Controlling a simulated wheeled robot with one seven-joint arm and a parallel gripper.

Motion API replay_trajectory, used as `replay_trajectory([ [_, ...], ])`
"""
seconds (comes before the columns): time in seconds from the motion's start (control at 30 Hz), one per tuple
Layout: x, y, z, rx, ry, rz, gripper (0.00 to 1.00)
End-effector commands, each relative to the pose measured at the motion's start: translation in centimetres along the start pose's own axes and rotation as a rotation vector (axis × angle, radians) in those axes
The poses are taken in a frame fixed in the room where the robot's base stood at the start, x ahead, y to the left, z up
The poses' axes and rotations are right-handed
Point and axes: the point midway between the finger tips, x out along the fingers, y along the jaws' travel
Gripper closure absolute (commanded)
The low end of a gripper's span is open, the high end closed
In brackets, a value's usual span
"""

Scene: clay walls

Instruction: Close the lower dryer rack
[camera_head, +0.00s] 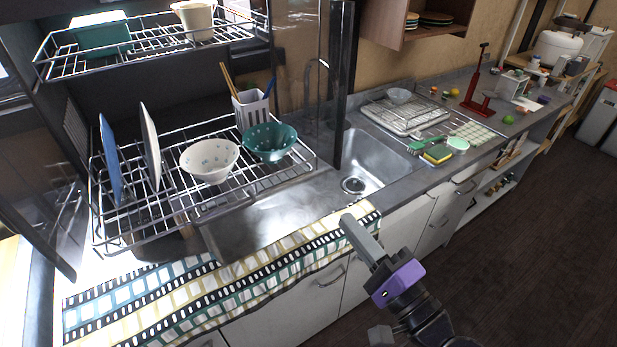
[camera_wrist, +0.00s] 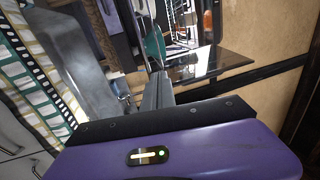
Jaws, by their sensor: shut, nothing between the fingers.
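The lower dryer rack (camera_head: 192,209) is a wire rack pulled out over the counter and sink at the left. It holds a blue plate (camera_head: 110,160), a white plate (camera_head: 150,146), a white patterned bowl (camera_head: 209,163), a teal bowl (camera_head: 270,143) and a utensil cup (camera_head: 251,111). My gripper (camera_head: 348,220) is shut and empty, over the counter's front edge, right of the rack and apart from it. In the wrist view my shut fingers (camera_wrist: 158,80) point toward the teal bowl (camera_wrist: 155,44), seen sideways beyond them.
The upper rack (camera_head: 150,48) hangs extended above, with a green container and a pale pot. A dark upright panel (camera_head: 343,85) stands between rack and sink basin (camera_head: 370,165). A striped cloth (camera_head: 225,285) covers the counter's front. Open floor (camera_head: 510,260) lies right.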

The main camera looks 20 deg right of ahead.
Motion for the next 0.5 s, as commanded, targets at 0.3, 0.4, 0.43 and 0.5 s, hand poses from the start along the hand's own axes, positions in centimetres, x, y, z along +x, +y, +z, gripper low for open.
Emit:
replay_trajectory([
  [0.3,5.6,-0.5,0.0,-0.003,0.000,-0.001,1.00],
  [0.4,7.5,-0.6,-0.1,-0.005,0.001,-0.001,1.00],
  [0.43,8.1,-0.5,-0.1,-0.004,0.001,0.000,1.00],
  [0.5,9.4,-0.5,-0.1,-0.005,0.001,0.000,1.00],
])
